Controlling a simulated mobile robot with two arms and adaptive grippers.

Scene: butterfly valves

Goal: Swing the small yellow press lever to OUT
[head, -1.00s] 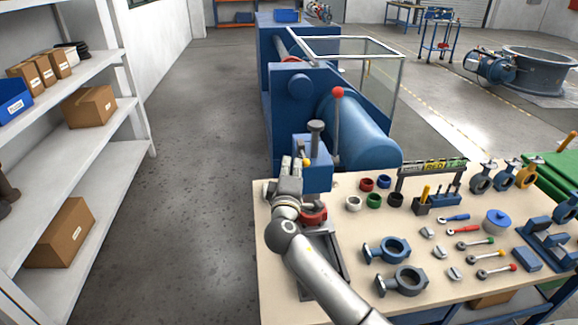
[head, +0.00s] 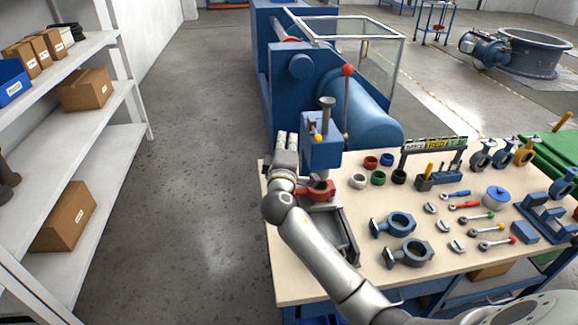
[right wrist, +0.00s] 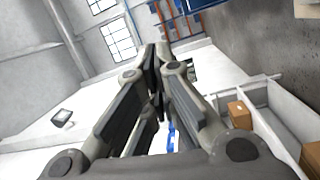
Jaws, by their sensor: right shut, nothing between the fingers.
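The small yellow press lever shows as a yellow knob (head: 318,138) on the front of the blue press head (head: 322,156). Its arm and any OUT mark are too small to make out. My right gripper (head: 287,138) is just left of the press head, with its fingers pointing away and up. It is shut and empty, and appears apart from the yellow knob. In the right wrist view its fingertips (right wrist: 158,56) are close together with nothing between them. A red valve ring (head: 320,192) sits below the press head. My left gripper is not in view.
A tall lever with a red ball (head: 347,71) stands right of the press head. The bench (head: 375,290) carries valve bodies, coloured rings and handles to the right. White shelves (head: 95,120) with boxes are at the left. The floor (head: 210,160) between is clear.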

